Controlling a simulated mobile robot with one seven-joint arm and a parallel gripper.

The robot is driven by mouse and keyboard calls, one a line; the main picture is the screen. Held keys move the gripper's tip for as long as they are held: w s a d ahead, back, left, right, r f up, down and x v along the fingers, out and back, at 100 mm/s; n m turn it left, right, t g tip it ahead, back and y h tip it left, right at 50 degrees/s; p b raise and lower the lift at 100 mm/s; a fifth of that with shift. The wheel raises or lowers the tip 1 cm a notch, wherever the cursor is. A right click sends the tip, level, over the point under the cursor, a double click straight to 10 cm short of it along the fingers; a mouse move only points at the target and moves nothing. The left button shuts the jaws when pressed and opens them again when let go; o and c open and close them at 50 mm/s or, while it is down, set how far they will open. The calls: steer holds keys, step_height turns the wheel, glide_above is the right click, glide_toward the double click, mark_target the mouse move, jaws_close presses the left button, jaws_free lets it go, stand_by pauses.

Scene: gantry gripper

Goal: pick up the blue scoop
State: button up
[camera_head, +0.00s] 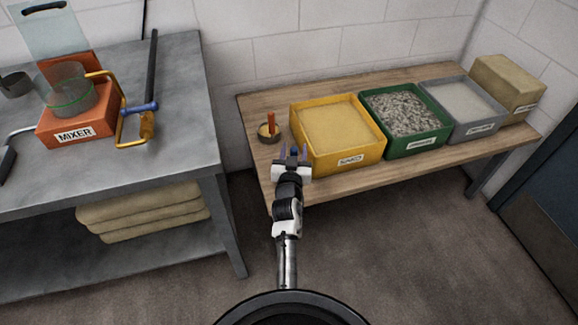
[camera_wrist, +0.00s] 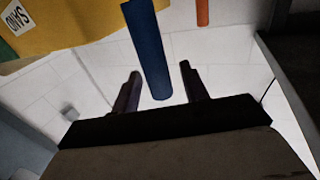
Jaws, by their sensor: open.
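The blue scoop shows in the wrist view as a straight blue handle (camera_wrist: 150,45), running in from the top edge to between the two dark fingers. Its far end is outside that view. In the head view only a small blue bit (camera_head: 294,150) shows between the fingertips, at the near left corner of the yellow bin (camera_head: 349,164). My gripper (camera_head: 293,154) is open there, by the wooden bench's left part. In the wrist view my gripper (camera_wrist: 160,72) has its fingers on either side of the handle, with a gap visible on each side.
A small round pot (camera_head: 265,133) with an orange-handled tool (camera_head: 271,121) stands left of the yellow bin. A green bin (camera_head: 411,143) and a grey bin (camera_head: 478,128) stand to its right on the bench (camera_head: 262,97). A metal table (camera_head: 185,130) with an orange mixer (camera_head: 75,132) is at left.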

steer(key=shift+s+r, duration=0.1)
steer(key=shift+c, duration=0.7)
jaws_close()
